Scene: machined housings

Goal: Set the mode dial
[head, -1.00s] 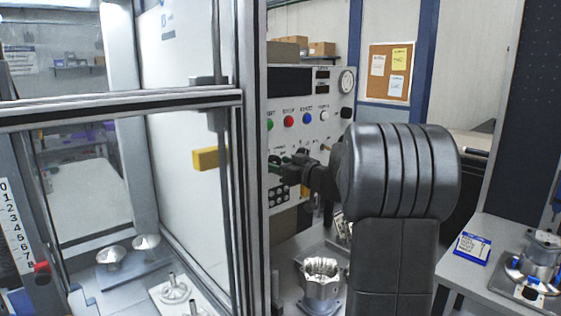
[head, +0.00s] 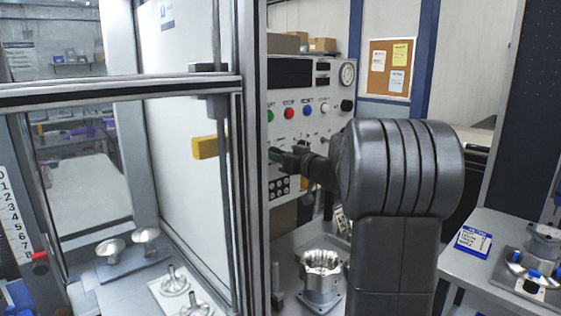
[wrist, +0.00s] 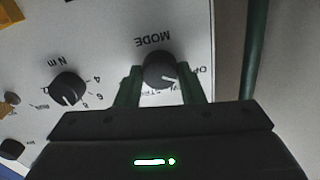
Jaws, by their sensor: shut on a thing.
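The mode dial (wrist: 160,70) is a round black knob with a white pointer line, on a white panel under the word MODE, which appears upside down in the wrist view. My gripper (wrist: 158,88) has its two green fingers on either side of the dial and is shut on it. In the head view my gripper (head: 276,155) reaches the control panel (head: 320,122) below its row of coloured buttons. The dial itself is hidden there behind my gripper and the door frame.
A second black knob (wrist: 68,88) marked N m sits beside the dial. A machined housing (head: 321,275) stands below my arm. A side table (head: 480,265) is at right.

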